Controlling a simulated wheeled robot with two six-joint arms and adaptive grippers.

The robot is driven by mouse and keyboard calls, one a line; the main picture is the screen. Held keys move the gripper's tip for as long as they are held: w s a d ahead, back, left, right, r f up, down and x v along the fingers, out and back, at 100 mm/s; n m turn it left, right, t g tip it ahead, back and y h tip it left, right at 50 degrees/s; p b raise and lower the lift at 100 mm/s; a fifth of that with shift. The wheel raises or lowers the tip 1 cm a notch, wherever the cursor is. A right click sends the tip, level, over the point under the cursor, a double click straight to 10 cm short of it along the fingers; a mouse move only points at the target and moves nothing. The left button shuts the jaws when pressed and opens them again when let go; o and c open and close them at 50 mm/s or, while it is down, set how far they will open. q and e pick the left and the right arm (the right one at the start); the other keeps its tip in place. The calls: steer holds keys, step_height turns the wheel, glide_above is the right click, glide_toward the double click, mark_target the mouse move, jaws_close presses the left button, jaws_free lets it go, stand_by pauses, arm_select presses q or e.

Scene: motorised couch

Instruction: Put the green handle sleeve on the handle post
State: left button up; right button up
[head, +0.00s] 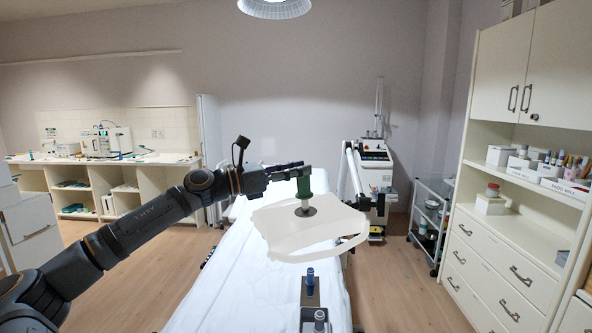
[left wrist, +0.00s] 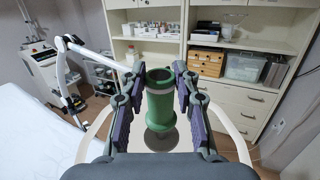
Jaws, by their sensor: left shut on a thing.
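The green handle sleeve (head: 304,187) is upright in the jaws of my left gripper (head: 304,174). The left wrist view shows the sleeve (left wrist: 160,105) between the two fingers, with a dark open top. The handle post (head: 305,204) is a short silver stub on a dark round base, standing on a pale flat lamp-like panel (head: 282,226). The sleeve is directly above the visible part of the post and in line with it. I cannot tell how far the post reaches inside the sleeve. My right gripper is out of view.
A white-sheeted couch (head: 225,285) lies below the panel. A wheeled machine (head: 376,160) and trolley (head: 430,215) are behind right; cabinets (head: 515,255) line the right.

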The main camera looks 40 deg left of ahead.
arm_select(q)
steer(key=shift+f, duration=0.1)
stand_by(0.3)
steer(key=o, duration=1.1)
steer(key=shift+c, duration=0.2)
